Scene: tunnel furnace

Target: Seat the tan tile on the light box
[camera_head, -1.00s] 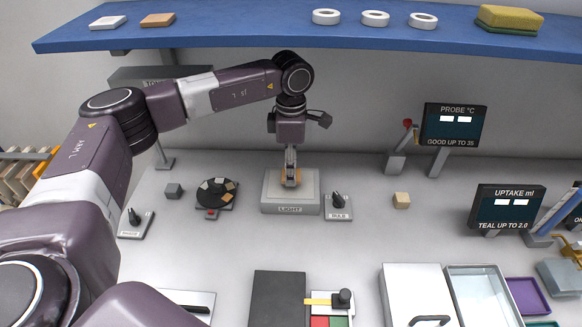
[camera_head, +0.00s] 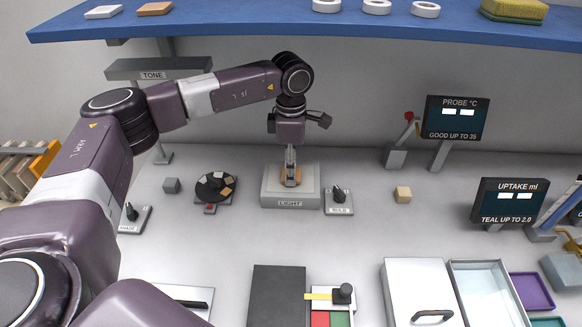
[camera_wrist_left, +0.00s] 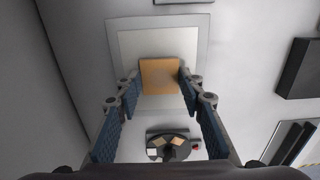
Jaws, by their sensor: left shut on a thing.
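The tan tile (camera_wrist_left: 161,76) shows in the left wrist view, flat between my left gripper's two fingers, over the pale top of the light box. In the head view the tile (camera_head: 297,182) is a small tan patch at the fingertips. The light box (camera_head: 290,201) is a grey block labelled LIGHT on the bench. My left gripper (camera_head: 290,178) points straight down over the middle of the box, shut on the tile. Whether the tile touches the box top cannot be told. My right gripper is not in view.
A knob block labelled BULB (camera_head: 339,201) stands close right of the box. A round dial with swatches (camera_head: 215,187) and a grey cube (camera_head: 171,186) are to the left. A beige cube (camera_head: 403,194) lies to the right. A blue shelf (camera_head: 240,24) spans above.

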